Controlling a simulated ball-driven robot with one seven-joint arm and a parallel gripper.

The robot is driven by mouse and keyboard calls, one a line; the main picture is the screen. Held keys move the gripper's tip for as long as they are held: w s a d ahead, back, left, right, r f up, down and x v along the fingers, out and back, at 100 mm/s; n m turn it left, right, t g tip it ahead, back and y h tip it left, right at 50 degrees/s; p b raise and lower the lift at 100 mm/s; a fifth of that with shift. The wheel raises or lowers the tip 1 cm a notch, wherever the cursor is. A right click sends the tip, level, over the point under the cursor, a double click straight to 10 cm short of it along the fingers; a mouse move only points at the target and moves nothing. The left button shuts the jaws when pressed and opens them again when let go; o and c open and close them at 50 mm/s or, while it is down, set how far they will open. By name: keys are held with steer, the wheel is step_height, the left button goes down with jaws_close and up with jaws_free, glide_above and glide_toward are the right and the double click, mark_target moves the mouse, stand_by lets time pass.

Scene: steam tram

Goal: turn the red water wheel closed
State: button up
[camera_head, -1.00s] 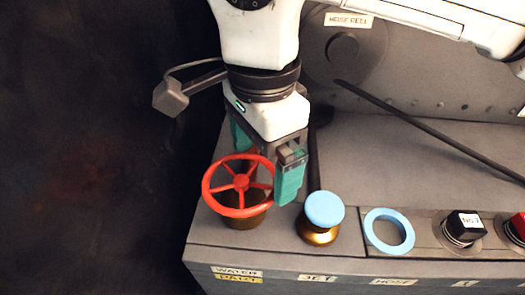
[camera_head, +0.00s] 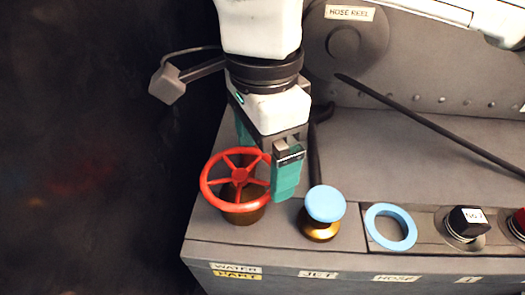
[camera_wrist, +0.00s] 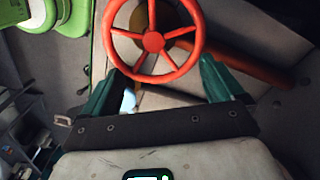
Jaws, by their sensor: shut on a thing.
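The red water wheel (camera_head: 238,175) is a spoked ring on a brown base at the left end of the grey panel. My gripper (camera_head: 264,165) stands at its far right side, with green fingers reaching down. In the wrist view the red wheel (camera_wrist: 153,42) lies between the two green fingers of my gripper (camera_wrist: 158,80). The gripper is shut on the wheel. The far finger is partly hidden in the head view, so the exact contact there is unclear.
A light blue knob on a brass base (camera_head: 325,204) stands just right of the wheel. Further right are a light blue ring (camera_head: 391,227) and a black knob (camera_head: 467,222). A dark rod (camera_head: 430,130) slants above the panel. Left of the panel is dark.

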steer(key=m+b, duration=0.2)
steer(key=m, duration=0.1)
steer(key=shift+s+d+f, duration=0.15)
steer(key=shift+s, duration=0.25)
steer(key=m+b, duration=0.1)
steer(key=m, duration=0.1)
steer(key=s+m+b, duration=0.1)
steer(key=m+b, duration=0.1)
steer(key=m, duration=0.1)
steer(key=shift+s, duration=0.15)
steer(key=m+b, duration=0.1)
steer(key=m, duration=0.1)
steer(key=s+m+b, duration=0.1)
steer(key=m, duration=0.1)
steer(key=shift+s+a+b, duration=0.1)
steer(key=shift+a+b, duration=0.15)
steer(key=shift+b, duration=0.05)
steer(key=shift+s+a+r+m+b, duration=0.15)
steer(key=shift+m+b, duration=0.15)
steer(key=shift+m, duration=0.45)
steer(key=shift+s+a+r+m+b, duration=0.15)
steer(key=shift+m+b, duration=0.15)
steer(key=shift+m, duration=0.45)
steer(key=o, duration=0.7)
steer(key=shift+f, duration=0.1)
